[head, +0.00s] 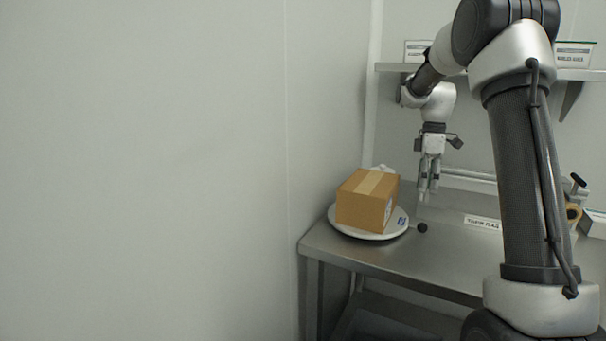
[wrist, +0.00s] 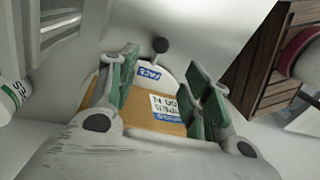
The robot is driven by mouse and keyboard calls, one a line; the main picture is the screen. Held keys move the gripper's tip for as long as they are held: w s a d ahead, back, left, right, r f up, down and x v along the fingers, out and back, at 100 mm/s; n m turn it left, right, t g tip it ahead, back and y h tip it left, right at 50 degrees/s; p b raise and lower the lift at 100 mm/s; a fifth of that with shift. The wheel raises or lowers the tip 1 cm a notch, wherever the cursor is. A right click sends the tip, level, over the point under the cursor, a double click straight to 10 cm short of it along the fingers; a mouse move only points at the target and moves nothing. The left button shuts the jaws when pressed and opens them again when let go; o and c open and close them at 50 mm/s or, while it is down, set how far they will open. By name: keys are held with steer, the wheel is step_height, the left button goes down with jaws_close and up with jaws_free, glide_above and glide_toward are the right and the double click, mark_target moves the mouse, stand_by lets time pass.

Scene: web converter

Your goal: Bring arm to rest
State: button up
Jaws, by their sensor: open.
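My gripper (head: 428,190) hangs with its fingers down over the steel table (head: 375,254), to the right of a brown cardboard box (head: 362,206). In the wrist view my gripper (wrist: 165,90) shows its green-padded fingers spread apart. The box (wrist: 142,113) shows between and behind the fingers, with a white label on it. I see no contact between fingers and box in the head view. The box sits on a round white plate (head: 345,229) with a blue mark near its right rim.
A small black knob (head: 422,228) stands right of the plate. A labelled strip (head: 482,222) and a tape roll (head: 573,212) are farther right. A shelf (head: 390,67) with signs runs above. A wooden crate (wrist: 262,65) shows at right in the wrist view. A wall stands left.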

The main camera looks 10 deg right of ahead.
steer(key=f+m, duration=0.1)
steer(key=s+f+m, duration=0.1)
steer(key=m, duration=0.2)
steer(key=shift+s+f+m, duration=0.3)
steer(key=shift+s+f, duration=0.1)
steer(key=shift+s+a+m, duration=0.25)
steer(key=shift+s+m, duration=0.65)
steer(key=shift+s, duration=0.15)
steer(key=s+a+r+m+t, duration=0.2)
steer(key=s+r, duration=0.1)
steer(key=s, duration=0.6)
steer(key=s+a+r+m+t, duration=0.2)
steer(key=s+a+r, duration=0.1)
steer(key=s, duration=0.6)
steer(key=s+a+r+m+t+h, duration=0.1)
steer(key=s+a+r+m+t, duration=0.1)
steer(key=s, duration=0.7)
steer(key=shift+s+a+r, duration=0.15)
steer(key=shift+a+r, duration=0.5)
steer(key=shift+a, duration=0.1)
